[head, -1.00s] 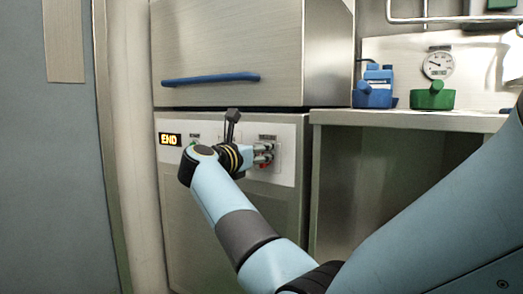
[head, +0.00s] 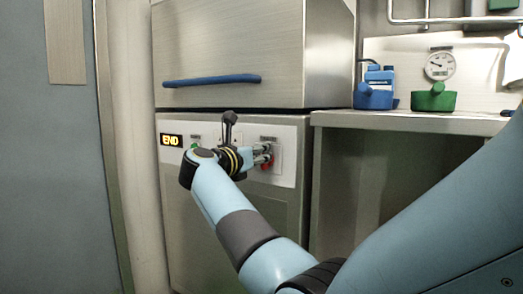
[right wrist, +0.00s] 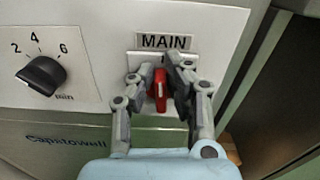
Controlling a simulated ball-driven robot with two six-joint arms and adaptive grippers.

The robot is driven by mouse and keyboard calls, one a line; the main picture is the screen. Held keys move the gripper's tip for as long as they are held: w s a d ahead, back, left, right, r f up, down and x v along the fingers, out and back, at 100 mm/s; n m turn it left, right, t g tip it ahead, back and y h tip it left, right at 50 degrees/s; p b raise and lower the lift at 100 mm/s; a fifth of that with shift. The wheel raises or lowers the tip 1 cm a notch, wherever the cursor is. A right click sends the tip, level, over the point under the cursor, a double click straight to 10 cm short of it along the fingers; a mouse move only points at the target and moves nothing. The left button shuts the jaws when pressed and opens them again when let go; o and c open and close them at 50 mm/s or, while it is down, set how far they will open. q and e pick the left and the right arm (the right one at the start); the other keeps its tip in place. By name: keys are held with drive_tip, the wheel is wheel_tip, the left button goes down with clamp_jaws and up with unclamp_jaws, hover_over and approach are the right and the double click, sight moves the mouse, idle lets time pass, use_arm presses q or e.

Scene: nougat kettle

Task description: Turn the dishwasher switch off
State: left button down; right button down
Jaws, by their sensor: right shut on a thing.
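The dishwasher's main switch has a red handle (right wrist: 160,90) on a pale plate under a MAIN label (right wrist: 164,41) in the right wrist view. The handle stands nearly upright relative to the label. My right gripper (right wrist: 169,80) has one finger on each side of the handle and is shut on it. In the head view, my right gripper (head: 264,153) is at the right part of the control panel, with some red of the switch (head: 277,159) showing beside it. The fingers hide part of the switch plate and its marks. My left gripper is not in view.
The panel's display (head: 171,140) reads END, with a green button (head: 195,146) near it. A black dial (right wrist: 41,77) marked in minutes sits left of the switch. A blue handle (head: 211,80) crosses the hood above. A counter (head: 420,119) with blue and green items stands right.

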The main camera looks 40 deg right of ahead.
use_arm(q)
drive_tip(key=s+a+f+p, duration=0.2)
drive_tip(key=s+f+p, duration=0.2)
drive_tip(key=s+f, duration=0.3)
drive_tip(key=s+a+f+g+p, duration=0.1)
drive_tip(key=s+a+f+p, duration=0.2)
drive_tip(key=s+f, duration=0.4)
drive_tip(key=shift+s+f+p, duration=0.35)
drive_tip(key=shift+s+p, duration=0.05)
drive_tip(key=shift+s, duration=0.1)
use_arm(e)
drive_tip(key=shift+w+a+f+n, duration=0.15)
drive_tip(key=shift+w+f+n, duration=0.25)
drive_tip(key=shift+n, duration=2.45)
drive_tip(key=shift+w+a+f+n, duration=0.2)
drive_tip(key=shift+f+n, duration=0.25)
drive_tip(key=shift+n, duration=2.35)
drive_tip(key=shift+w+a+f+n, duration=0.1)
drive_tip(key=shift+w+f+n, duration=0.3)
drive_tip(key=shift+n, duration=2.45)
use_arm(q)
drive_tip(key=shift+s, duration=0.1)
use_arm(e)
drive_tip(key=c, duration=1.3)
unclamp_jaws()
drive_tip(key=shift+w+a, duration=0.1)
drive_tip(key=shift+c, duration=0.2)
drive_tip(key=v, duration=1.2)
